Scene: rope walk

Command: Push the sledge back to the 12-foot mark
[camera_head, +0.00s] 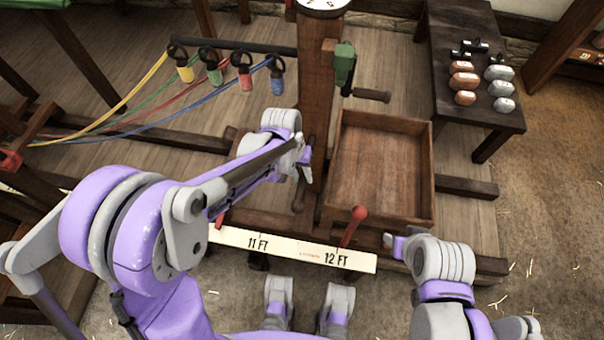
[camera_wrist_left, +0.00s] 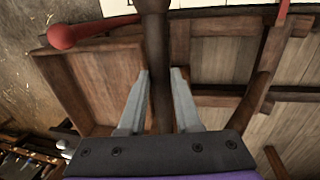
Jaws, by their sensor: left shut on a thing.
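The sledge is a dark wooden frame with an upright post (camera_head: 316,100) and an open, empty wooden tray (camera_head: 378,175). A white scale board (camera_head: 290,248) along its front reads 11 FT and 12 FT. A red-knobbed lever (camera_head: 359,213) stands behind the board near the 12 FT label; its red knob also shows in the left wrist view (camera_wrist_left: 75,34). My left gripper (camera_head: 303,172) is at the post's lower left, shut on a wooden bar (camera_wrist_left: 158,85) that passes between its fingers. My right arm's end (camera_head: 397,246) is near the board's right end; its fingers are not clear.
Yellow, green, red and blue strands run from hooks (camera_head: 240,70) on a bar to the left. A green crank (camera_head: 345,65) with a handle sticks out from the post. A dark bench (camera_head: 470,30) with several weights stands at the right. Floor at far right is clear.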

